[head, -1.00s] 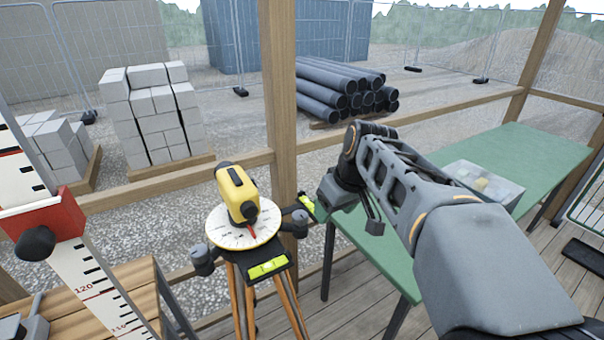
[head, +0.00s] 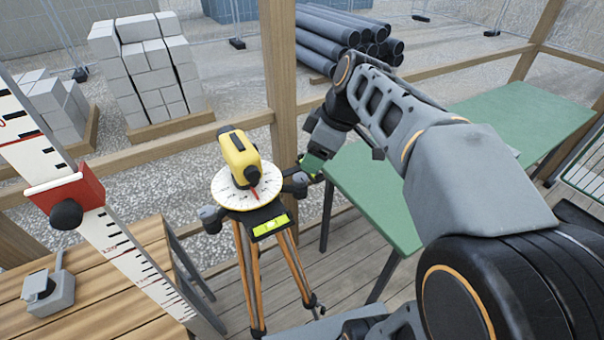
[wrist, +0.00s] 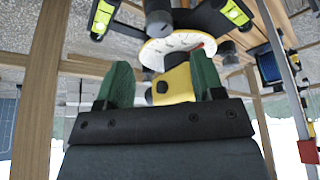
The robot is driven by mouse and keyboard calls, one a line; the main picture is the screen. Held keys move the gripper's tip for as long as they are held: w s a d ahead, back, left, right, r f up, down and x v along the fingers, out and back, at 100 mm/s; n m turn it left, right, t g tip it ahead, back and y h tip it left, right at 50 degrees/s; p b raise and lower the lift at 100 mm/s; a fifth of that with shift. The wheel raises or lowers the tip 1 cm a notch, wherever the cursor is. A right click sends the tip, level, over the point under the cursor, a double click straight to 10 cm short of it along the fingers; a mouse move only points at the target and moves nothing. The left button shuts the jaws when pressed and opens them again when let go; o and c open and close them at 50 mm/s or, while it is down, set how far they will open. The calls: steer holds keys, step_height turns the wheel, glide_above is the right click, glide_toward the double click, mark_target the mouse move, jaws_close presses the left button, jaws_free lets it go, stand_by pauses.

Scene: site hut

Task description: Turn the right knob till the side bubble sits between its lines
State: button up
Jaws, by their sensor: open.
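The yellow level (head: 238,158) with its white dial (head: 228,195) stands on a wooden tripod in the head view. The right knob (head: 297,187) is dark grey, at the dial's right; the nearest dark cylinder in the wrist view (wrist: 158,20) appears to be it. My gripper (head: 312,165) is open, its green fingertips close to the right knob. In the wrist view the fingers (wrist: 161,85) stand apart, with the yellow level beyond the gap. The side vial (head: 318,177) is mostly hidden behind my gripper; its bubble cannot be read. The front vial (head: 270,227) is yellow-green.
The left knob (head: 210,218) is at the dial's other side. A wooden post (head: 284,80) rises just behind the level. A green table (head: 365,205) is at the right. A measuring staff with a red slider (head: 88,185) and a wooden table (head: 110,280) are at the left.

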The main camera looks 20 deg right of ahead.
mark_target(300, 177)
steer(key=x, duration=0.7)
steer(key=shift+a+f, duration=0.15)
steer(key=shift+f, duration=0.15)
steer(key=c, duration=0.9)
